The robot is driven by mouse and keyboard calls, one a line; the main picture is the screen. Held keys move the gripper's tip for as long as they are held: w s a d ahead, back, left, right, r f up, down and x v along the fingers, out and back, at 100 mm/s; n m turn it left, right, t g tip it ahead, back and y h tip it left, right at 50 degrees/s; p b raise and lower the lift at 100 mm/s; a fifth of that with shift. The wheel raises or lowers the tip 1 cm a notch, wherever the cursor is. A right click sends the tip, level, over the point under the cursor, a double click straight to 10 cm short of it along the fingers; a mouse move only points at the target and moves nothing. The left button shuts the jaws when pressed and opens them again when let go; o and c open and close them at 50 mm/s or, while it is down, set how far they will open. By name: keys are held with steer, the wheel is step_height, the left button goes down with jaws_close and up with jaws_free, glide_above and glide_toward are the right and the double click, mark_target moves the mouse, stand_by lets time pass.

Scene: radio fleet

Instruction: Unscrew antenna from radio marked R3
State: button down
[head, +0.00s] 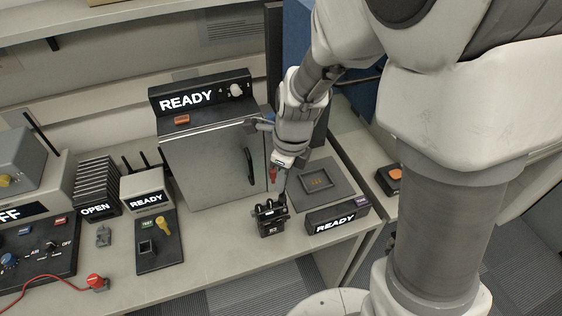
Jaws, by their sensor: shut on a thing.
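The black radio (271,224) stands upright near the front edge of the bench, left of a long READY sign. A small pale label shows low on its front; I cannot read it surely at this size. My gripper (281,190) points down from above, just over the top of the radio, and is shut on its antenna. The antenna is mostly hidden by the fingers, and I cannot tell whether it is still joined to the radio.
A grey chamber (210,160) with a READY display stands behind left. Left are a tester plate (158,242) and a red-tipped cable (96,281).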

steer(key=shift+n+b, duration=0.35)
steer(key=shift+n, duration=1.95)
steer(key=shift+n+g, duration=0.4)
steer(key=shift+n, duration=1.9)
steer(key=n, duration=0.4)
steer(key=shift+n+g, duration=0.3)
steer(key=c, duration=0.8)
jaws_free()
steer(key=shift+c, duration=0.2)
